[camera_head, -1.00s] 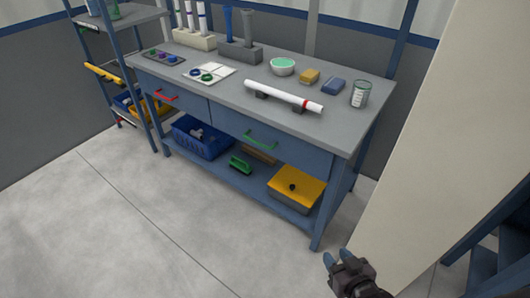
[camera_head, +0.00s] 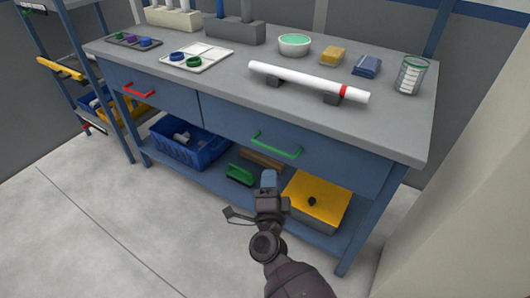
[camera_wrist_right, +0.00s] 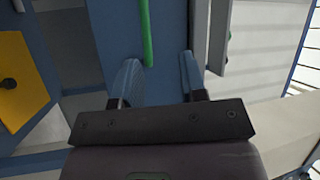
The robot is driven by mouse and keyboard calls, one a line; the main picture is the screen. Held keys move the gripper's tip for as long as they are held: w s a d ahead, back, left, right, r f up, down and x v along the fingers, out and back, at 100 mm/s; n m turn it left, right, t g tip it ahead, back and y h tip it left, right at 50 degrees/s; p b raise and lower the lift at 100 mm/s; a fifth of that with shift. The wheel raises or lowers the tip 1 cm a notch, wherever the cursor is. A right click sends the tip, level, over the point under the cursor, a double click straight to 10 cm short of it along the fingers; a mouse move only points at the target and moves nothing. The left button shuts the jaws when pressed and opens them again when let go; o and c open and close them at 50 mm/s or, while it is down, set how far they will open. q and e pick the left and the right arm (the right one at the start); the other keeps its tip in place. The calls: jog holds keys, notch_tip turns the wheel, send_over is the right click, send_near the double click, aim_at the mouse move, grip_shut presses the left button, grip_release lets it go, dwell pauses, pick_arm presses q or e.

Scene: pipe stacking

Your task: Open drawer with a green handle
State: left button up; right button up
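The drawer with the green handle (camera_head: 276,145) is the right one under the grey tabletop. Its blue front (camera_head: 330,160) looks closed. My right gripper (camera_head: 268,178) is in front of the workbench, a little below the green handle in the head view. In the right wrist view its two blue fingertips (camera_wrist_right: 158,80) are apart with nothing between them. The green handle (camera_wrist_right: 147,32) runs ahead of the fingers there, nearer the left fingertip, and looks clear of them. My left gripper is not in view.
A second drawer has a red handle (camera_head: 138,91). A blue crate (camera_head: 188,142), a green brush (camera_head: 240,175) and a yellow-lidded box (camera_head: 316,200) are on the lower shelf. A white pipe (camera_head: 308,82) lies on supports on the tabletop. A pale panel (camera_head: 450,235) stands at right.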

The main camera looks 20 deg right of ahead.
aim_at(270, 147)
jog(key=shift+w+d+r+m+g+h+b, duration=0.1)
jog(key=shift+w+d+m+g+h+b, duration=0.35)
jog(key=shift+w, duration=1.45)
jog(key=shift+w+d+m+t+b, duration=0.1)
jog(key=shift+w+d+m+b, duration=0.35)
jog(key=shift+w+d, duration=1)
jog(key=shift+w+d+r+m+g+h+b, duration=0.1)
jog(key=shift+w+d+m+g+h+b, duration=0.3)
jog(key=shift+w, duration=1.95)
jog(key=shift+a, duration=0.2)
grip_shut()
